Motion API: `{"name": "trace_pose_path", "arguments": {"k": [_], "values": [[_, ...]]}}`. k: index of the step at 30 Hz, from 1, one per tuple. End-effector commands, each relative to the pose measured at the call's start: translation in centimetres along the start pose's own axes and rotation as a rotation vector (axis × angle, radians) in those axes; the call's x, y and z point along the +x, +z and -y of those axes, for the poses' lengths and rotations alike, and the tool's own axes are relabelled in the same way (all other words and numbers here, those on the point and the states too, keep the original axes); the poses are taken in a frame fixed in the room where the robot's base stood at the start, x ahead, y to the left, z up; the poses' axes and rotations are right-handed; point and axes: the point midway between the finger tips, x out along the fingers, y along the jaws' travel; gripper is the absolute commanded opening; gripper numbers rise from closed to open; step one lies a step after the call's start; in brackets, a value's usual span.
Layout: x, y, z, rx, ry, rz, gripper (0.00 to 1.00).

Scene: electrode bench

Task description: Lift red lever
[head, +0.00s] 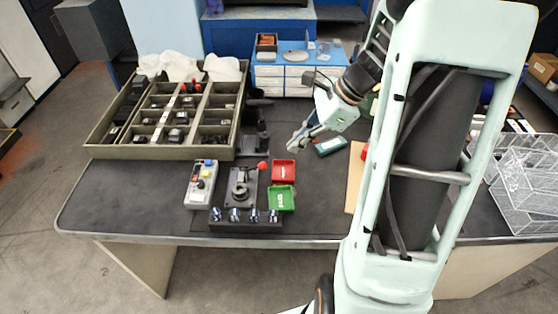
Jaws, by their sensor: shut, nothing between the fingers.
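A small black bench device (240,187) stands near the front of the dark table. A lever with a red ball knob (263,166) sticks out at its upper right; it looks like the red lever. My gripper (293,147) is in the head view, up and to the right of the knob. Its fingers are shut and empty, pointing left and down, apart from the knob. How high they are above the table I cannot tell. The lever's pivot is too small to make out.
A red tray (284,171) and a green tray (281,197) lie right of the device. A grey button box (201,184) stands left of it. A row of knobs (244,215) is in front. A divided crate (166,153) stands behind left, clear boxes (524,190) far right.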

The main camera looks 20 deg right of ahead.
Motion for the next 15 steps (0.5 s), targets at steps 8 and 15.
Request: {"name": "trace_pose_path", "arguments": {"k": [8, 15], "values": [[0.1, 0.0, 0.0, -0.002, 0.001, -0.001, 0.00], [2.8, -0.1, -0.1, -0.003, 0.004, -0.001, 0.00]]}}
